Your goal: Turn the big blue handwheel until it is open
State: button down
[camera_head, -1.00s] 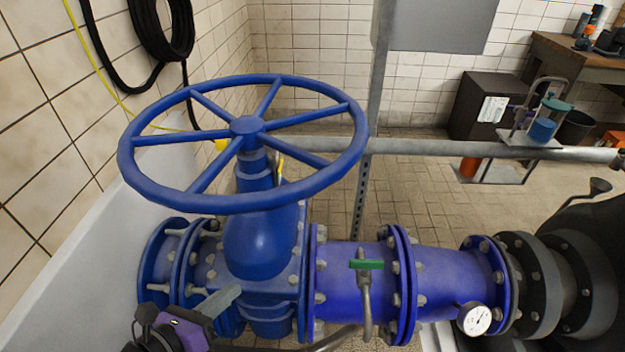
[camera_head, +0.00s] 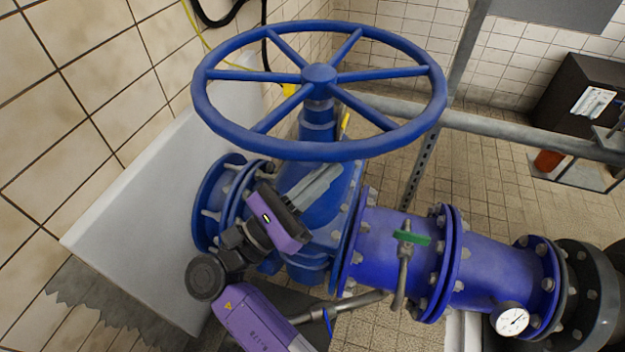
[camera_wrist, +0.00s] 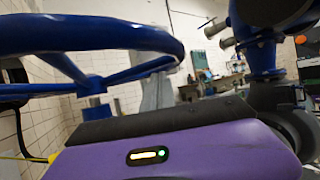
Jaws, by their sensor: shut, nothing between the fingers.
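The big blue handwheel (camera_head: 320,150) lies nearly level on the valve's stem, with spokes running from its hub (camera_head: 318,75) to the rim. It is whole in the head view; its rim (camera_wrist: 90,33) crosses the upper left of the wrist view. My gripper (camera_head: 333,171) has a purple body and grey fingers, closed together and empty. In the head view the fingertips appear just below the near rim, in front of the blue valve body (camera_head: 325,205). In the wrist view the fingers (camera_wrist: 158,93) appear beyond the purple housing, under the rim's right end. I cannot tell whether they touch the wheel.
A grey rail (camera_head: 480,122) passes behind the wheel. The tiled wall (camera_head: 80,80) and a pale slab (camera_head: 150,200) are close on the left.

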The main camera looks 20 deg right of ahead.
aim_at(378, 126)
jog(key=p+x, duration=0.1)
jog(key=x, duration=0.7)
jog(key=shift+d+r, duration=0.1)
jog(key=shift+d, duration=0.1)
jog(key=shift+d, duration=0.1)
jog(key=shift+d+r+n+t+p, duration=0.2)
jog(key=shift+d+n+t+p, duration=0.3)
jog(key=shift+p, duration=0.3)
jog(key=w+d+n+t+y+b, duration=0.1)
jog(key=w+d+n+t+y, duration=0.1)
jog(key=w+d+t+y, duration=0.1)
jog(key=w+d+n+t+y+b, duration=0.1)
jog(key=w+d+n+t+y, duration=0.2)
jog(key=d, duration=0.4)
jog(key=w+d+n+t+y+b, duration=0.1)
jog(key=w+d+n+t+y, duration=0.2)
jog(key=t, duration=0.4)
jog(key=shift+w+d+f+y, duration=0.2)
jog(key=shift+d+y, duration=0.25)
jog(key=shift+y, duration=0.2)
jog(key=shift+w+d+f+y, duration=0.1)
jog(key=shift+w+d+y, duration=0.15)
jog(key=shift+d+y, duration=0.3)
jog(key=w+d+n+t+y+b, duration=0.1)
jog(key=w+n+y+b, duration=0.7)
jog(key=w+y+b, duration=0.6)
jog(key=shift+d+t+y+b, duration=0.35)
jog(key=shift+y+b, duration=0.45)
jog(key=shift+b, duration=0.55)
